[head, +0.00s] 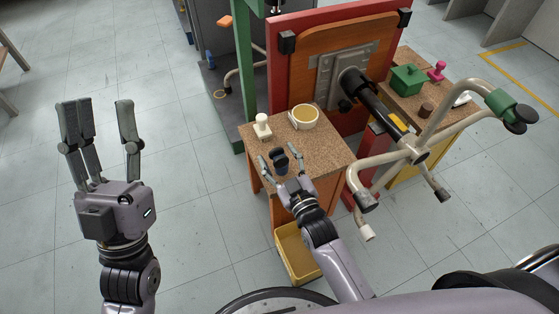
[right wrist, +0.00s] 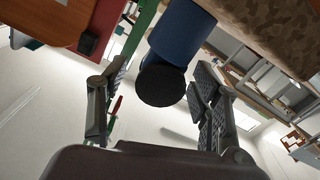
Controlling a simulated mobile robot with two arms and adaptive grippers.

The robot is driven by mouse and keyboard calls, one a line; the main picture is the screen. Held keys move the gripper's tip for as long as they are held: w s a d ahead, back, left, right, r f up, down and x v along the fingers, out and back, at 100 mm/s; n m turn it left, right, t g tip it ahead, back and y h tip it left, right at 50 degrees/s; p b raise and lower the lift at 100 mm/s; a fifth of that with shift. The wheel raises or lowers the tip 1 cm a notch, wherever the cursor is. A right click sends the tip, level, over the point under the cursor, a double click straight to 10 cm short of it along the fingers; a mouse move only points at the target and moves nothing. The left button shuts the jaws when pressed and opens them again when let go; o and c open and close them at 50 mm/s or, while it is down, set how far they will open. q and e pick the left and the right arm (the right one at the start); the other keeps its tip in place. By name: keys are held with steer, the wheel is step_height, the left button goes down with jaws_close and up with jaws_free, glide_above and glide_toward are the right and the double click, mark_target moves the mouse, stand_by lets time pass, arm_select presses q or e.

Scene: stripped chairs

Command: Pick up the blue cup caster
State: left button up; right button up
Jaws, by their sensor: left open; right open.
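The blue cup caster (head: 280,159) stands near the front of a brown speckled tabletop (head: 320,158). In the right wrist view, its blue cup (right wrist: 182,32) and round black end (right wrist: 161,86) show ahead between the fingers. My left gripper (head: 99,108) is open and empty over the floor at the left, well away from the table.
A white caster-like piece (head: 262,127) and a tan bowl (head: 304,117) stand behind the caster. An upturned chair base (head: 415,152) spreads its legs to the right, before a red-framed panel (head: 283,80). A yellow bin (head: 298,255) is below the tabletop.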

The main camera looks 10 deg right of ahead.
steer(key=shift+w, duration=0.1)
steer(key=shift+c, duration=0.4)
steer(key=c, duration=1.2)
